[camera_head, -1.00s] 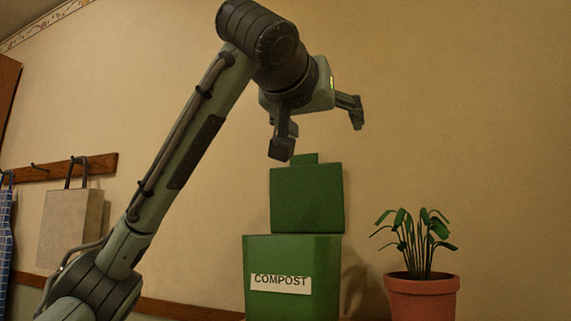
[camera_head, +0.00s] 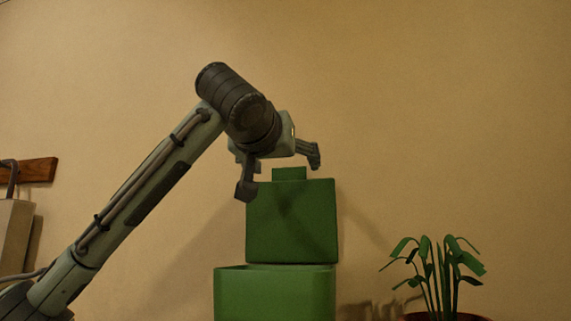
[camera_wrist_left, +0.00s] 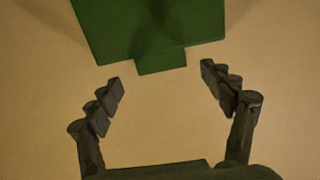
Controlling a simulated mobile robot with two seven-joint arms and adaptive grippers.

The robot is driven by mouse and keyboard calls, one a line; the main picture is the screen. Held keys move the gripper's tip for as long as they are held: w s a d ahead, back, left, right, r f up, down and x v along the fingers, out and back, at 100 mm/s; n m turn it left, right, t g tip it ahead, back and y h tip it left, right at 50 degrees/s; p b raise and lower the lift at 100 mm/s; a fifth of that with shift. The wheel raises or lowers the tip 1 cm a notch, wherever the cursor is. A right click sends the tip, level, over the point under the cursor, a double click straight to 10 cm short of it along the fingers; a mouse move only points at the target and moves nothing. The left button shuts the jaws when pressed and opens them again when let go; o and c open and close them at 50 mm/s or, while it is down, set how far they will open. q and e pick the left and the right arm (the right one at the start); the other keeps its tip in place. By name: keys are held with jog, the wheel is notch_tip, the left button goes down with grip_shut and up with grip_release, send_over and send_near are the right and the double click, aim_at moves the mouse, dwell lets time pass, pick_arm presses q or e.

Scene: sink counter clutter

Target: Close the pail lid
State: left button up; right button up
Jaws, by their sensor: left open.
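The green compost pail (camera_head: 274,294) stands at the lower middle of the head view, its lower part cut off by the frame. Its green lid (camera_head: 292,222) is raised upright at the back, with a small tab (camera_head: 289,174) on its top edge. My left gripper (camera_head: 280,178) is open and empty, close above the lid near the tab. In the left wrist view the lid (camera_wrist_left: 150,30) and its tab (camera_wrist_left: 161,62) show ahead of the spread fingers of my left gripper (camera_wrist_left: 164,82), with no contact visible. My right gripper is not in view.
A potted plant (camera_head: 440,270) stands right of the pail, its pot mostly cut off. A bag (camera_head: 14,238) hangs from a wall rack (camera_head: 38,170) at the far left. The wall is close behind the pail. The space above the plant is clear.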

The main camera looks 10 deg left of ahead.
pick_arm(q)
jog(key=shift+w+a, duration=0.1)
jog(key=shift+w, duration=1.35)
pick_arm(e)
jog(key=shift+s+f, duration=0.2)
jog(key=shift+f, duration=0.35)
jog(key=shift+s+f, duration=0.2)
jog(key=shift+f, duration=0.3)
pick_arm(q)
jog(key=c, duration=1.7)
jog(key=shift+f, duration=0.1)
